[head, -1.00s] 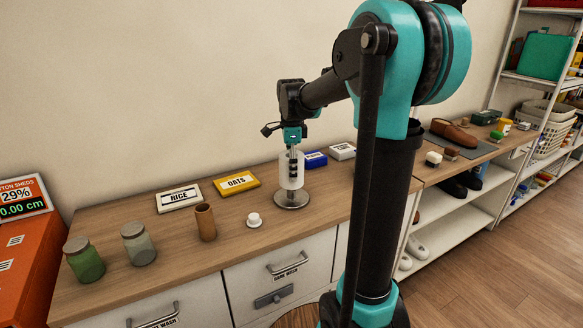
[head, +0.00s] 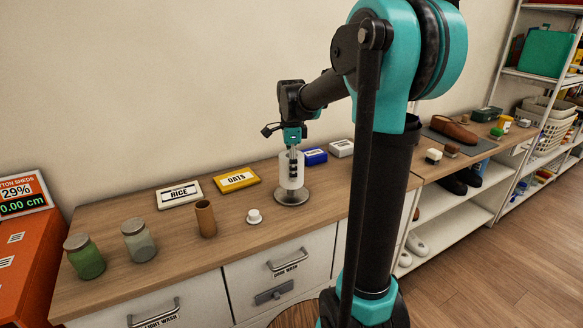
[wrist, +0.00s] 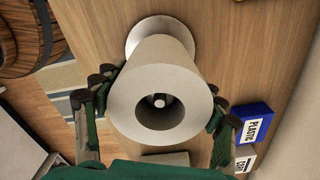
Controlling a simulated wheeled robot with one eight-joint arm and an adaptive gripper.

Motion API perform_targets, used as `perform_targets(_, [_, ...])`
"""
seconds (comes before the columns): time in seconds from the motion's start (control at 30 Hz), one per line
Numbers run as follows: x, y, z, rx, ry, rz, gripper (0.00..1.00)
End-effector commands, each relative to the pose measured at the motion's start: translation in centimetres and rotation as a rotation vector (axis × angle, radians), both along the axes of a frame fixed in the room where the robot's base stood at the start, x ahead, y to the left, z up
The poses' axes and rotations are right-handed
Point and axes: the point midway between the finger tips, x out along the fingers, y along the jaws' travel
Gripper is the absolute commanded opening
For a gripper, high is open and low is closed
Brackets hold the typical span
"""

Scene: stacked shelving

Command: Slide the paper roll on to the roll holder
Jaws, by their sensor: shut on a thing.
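The white paper roll (head: 291,171) stands upright over the round metal base of the roll holder (head: 292,197), on the wooden counter. In the wrist view, I look down on the roll's end (wrist: 190,95), and the holder's post tip (wrist: 159,101) shows inside its hollow core. The holder's base (wrist: 145,27) shows beyond the roll. My gripper (wrist: 160,92) is shut on the roll, with a finger on each side; it also shows in the head view (head: 292,152). A small gap seems to show between roll and base; whether they touch is unclear.
RICE (head: 179,193) and OATS (head: 237,180) boxes lie behind left. A brown cup (head: 205,220), a small white knob-like piece (head: 254,216) and two jars (head: 139,241) (head: 84,257) stand left. A blue box (head: 314,157) and a white box (head: 341,148) lie behind right.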

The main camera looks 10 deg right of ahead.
Motion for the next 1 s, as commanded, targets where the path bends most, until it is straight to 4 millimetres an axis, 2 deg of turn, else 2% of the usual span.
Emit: perform_targets(1.0, [0.0,0.0,-1.3,0.000,0.000,0.000,0.56])
